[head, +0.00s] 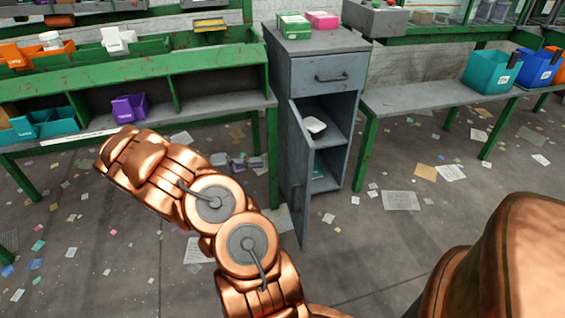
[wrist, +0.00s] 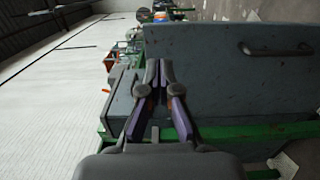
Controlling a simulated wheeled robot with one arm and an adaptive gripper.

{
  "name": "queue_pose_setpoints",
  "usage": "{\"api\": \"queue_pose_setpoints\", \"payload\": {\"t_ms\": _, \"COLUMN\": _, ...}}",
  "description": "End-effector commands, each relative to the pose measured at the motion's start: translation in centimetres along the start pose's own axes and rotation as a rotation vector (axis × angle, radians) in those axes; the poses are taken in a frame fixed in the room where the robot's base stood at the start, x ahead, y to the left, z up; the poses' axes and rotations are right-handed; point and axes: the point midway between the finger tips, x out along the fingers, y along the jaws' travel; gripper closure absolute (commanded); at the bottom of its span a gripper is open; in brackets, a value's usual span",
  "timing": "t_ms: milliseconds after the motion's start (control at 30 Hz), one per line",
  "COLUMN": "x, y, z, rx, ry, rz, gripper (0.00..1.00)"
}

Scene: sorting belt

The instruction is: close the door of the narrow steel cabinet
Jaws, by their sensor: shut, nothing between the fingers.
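The narrow steel cabinet (head: 350,80) is grey-blue and stands between two green-framed benches. Its drawer is shut. Its door (head: 298,180) stands ajar below the drawer, swung out toward the camera and seen almost edge-on. A white dish-like item (head: 315,126) sits on a shelf inside. In the wrist view, which is turned sideways, a large grey-blue panel with a bar handle, apparently the door (wrist: 220,85), fills the right side. My gripper (wrist: 158,68) is shut and empty near that panel's upper end; I cannot tell whether it touches. The gripper does not show in the head view.
Green shelving (head: 215,95) with coloured bins stands left of the cabinet, and a bench (head: 415,98) with teal and blue bins stands right. Boxes lie on the cabinet top. Paper scraps litter the floor, and the floor before the door looks otherwise clear.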

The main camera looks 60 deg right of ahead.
Motion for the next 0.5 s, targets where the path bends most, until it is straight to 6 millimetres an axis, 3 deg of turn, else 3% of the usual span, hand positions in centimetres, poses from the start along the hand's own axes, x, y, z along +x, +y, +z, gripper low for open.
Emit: {"api": "queue_pose_setpoints", "payload": {"t_ms": 500, "x": 8.3, "y": -0.1, "z": 0.1, "rx": 0.0, "ry": -0.003, "rz": 0.0, "gripper": 1.0}}
